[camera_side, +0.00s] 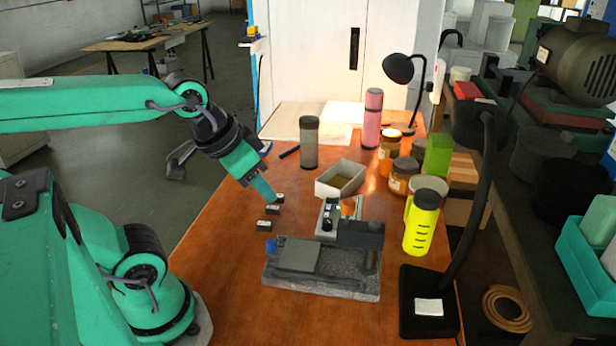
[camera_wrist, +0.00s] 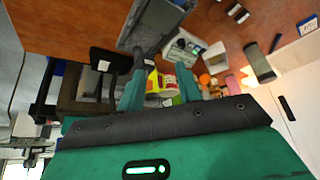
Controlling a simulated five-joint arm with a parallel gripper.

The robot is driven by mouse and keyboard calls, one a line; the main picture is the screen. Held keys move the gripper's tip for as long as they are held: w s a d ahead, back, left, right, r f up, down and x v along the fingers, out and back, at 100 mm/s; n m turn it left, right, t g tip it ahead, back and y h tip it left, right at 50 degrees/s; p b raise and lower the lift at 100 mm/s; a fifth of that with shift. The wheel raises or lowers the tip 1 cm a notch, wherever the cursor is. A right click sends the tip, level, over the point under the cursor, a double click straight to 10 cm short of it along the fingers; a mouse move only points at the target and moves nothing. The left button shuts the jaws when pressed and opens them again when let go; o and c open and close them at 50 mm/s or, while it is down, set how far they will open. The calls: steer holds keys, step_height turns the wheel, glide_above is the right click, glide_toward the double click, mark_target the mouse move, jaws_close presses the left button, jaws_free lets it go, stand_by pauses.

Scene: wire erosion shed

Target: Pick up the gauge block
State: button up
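Several small dark blocks with pale faces lie on the wooden table in the side view: one at the back (camera_side: 279,198), one in the middle (camera_side: 273,210) and one at the front (camera_side: 264,225). I cannot tell which is the gauge block. Two show at the top of the wrist view, one (camera_wrist: 233,9) beside another (camera_wrist: 242,17), off to the right of my fingers. My gripper (camera_side: 269,192) slants down close to the back block in the side view; contact is unclear. In the wrist view my gripper (camera_wrist: 160,76) has its fingers apart with nothing held between them.
A grey granite plate (camera_side: 325,289) with a fixture stands at the front. An open box (camera_side: 341,179), a grey cylinder (camera_side: 309,143), jars (camera_side: 389,152) and a yellow bottle (camera_side: 421,222) stand behind and right. The table's left front is clear.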

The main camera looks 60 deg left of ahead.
steer(key=shift+o, duration=0.7)
steer(key=m+g, duration=0.5)
steer(key=m, duration=0.3)
glide_toward(264, 224)
steer(key=shift+w+d+f, duration=0.1)
steer(key=shift+w+d, duration=0.1)
steer(key=shift+w, duration=0.15)
steer(key=shift+a+f+g, duration=0.3)
steer(key=shift+f, duration=1.35)
steer(key=shift+f, duration=0.1)
steer(key=shift+s+f, duration=0.1)
steer(key=shift+f, duration=2.4)
